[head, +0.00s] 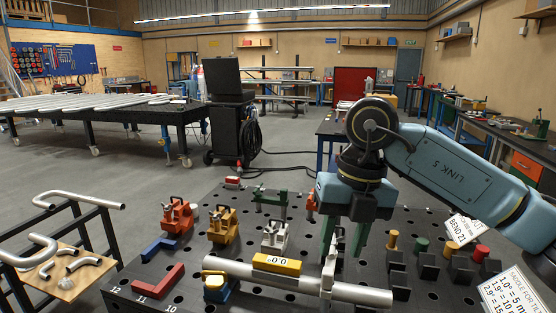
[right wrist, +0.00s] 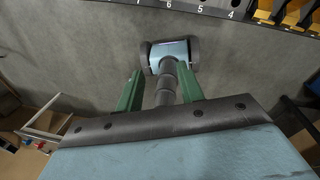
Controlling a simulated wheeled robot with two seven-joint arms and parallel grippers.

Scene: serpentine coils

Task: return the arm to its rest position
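My right arm comes in from the right in the head view, with a blue link marked LINK 5. Its gripper (head: 343,242) points down with two green fingers apart, in front of part of the table and the pipe. In the right wrist view the green fingers (right wrist: 160,92) stand wide apart, with nothing held between them. Grey floor shows below them, and the numbered table edge is at the top of that view. My left arm and gripper are not in view.
A black perforated table (head: 140,290) holds a grey pipe (head: 365,294) with a yellow level (head: 277,264) on it. Red clamps (head: 177,216), a yellow clamp (head: 222,224) and several black blocks stand around. A rack with bent pipes (head: 75,198) is at the left.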

